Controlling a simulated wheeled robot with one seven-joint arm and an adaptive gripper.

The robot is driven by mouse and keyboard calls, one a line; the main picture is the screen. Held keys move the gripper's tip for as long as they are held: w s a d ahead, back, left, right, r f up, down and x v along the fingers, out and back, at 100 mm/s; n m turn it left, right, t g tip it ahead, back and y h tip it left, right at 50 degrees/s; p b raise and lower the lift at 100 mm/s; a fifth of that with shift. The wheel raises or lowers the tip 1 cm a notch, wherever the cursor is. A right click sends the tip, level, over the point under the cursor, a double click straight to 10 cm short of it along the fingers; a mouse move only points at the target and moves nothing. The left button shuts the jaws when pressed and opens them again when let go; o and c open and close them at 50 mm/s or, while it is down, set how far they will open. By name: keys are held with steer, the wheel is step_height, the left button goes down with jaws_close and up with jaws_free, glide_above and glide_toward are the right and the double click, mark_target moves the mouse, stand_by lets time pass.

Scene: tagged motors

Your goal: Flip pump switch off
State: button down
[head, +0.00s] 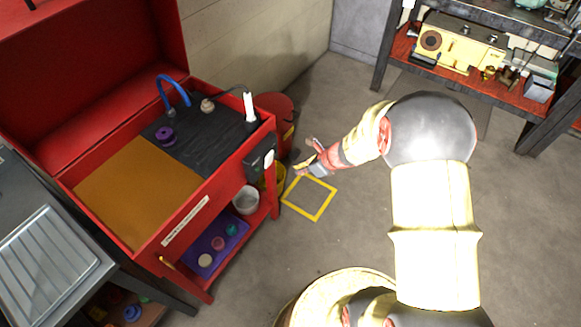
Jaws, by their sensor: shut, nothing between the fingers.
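A dark switch box (259,152) is mounted on the front right corner of a red parts washer (192,226). A small pale part (269,158) shows on its right side; it looks like the switch, but its position is too small to read. My gripper (303,168) is to the right of the box, at the end of my outstretched arm, with a visible gap between them. The gripper is small and seen from behind and above. Its fingers are shut and hold nothing.
A yellow square (320,214) marks the floor. A shelf with a yellow machine (455,45) stands at the back right. The floor between is clear.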

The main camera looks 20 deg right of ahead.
steer(key=shift+s+d+r, duration=0.55)
steer(key=shift+s, duration=0.15)
steer(key=s+a+r+n+g, duration=0.45)
steer(key=s+r+n, duration=0.95)
steer(key=n, duration=0.5)
steer(key=s+a+r+n+t+h, duration=0.1)
steer(key=s+r+n, duration=0.3)
steer(key=r, duration=0.5)
steer(key=s+r+n+t+h, duration=0.3)
steer(key=s+r+n, duration=0.2)
steer(key=r, duration=0.4)
steer(key=shift+s+a+r+n, duration=0.2)
steer(key=shift+a+r+n, duration=0.05)
steer(key=shift+a+n, duration=0.15)
